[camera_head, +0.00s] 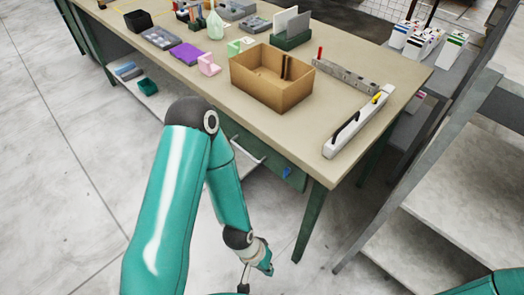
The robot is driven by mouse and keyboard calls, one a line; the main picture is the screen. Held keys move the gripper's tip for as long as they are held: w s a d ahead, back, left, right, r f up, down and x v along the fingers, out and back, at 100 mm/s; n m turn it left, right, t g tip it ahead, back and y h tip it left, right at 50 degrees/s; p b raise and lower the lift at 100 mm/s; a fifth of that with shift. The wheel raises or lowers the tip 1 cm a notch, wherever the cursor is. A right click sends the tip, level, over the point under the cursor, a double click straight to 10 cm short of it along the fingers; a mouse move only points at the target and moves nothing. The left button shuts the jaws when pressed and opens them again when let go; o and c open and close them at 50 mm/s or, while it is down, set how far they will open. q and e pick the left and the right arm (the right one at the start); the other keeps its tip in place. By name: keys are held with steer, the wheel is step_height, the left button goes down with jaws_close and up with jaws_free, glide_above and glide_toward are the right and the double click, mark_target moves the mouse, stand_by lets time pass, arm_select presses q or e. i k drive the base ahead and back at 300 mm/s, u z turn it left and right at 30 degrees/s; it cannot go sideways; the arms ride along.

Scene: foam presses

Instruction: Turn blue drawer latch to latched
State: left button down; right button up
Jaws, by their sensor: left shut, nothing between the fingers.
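The small blue drawer latch (287,172) sits near the right end of the green drawer front (272,160) under the workbench top. Its exact turn position is too small to tell. A light handle (246,152) is on the drawer front, partly hidden by my left arm. My left gripper (244,286) is at the bottom edge of the view, below and left of the latch and well apart from it. It is shut and empty, and partly cut off by the frame. My right gripper is out of view; only a piece of teal arm shows at the bottom right.
The workbench top (215,85) carries a cardboard box (272,78), a white sealer-like bar (357,122) and several small items. A green bench leg (310,222) stands below the latch. A grey shelf frame (425,160) stands to the right. The floor at left is clear.

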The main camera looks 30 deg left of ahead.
mark_target(286, 171)
steer(key=z, duration=0.25)
steer(key=k, duration=1.5)
steer(key=u, duration=0.85)
steer(key=i, duration=1)
steer(key=u, duration=0.05)
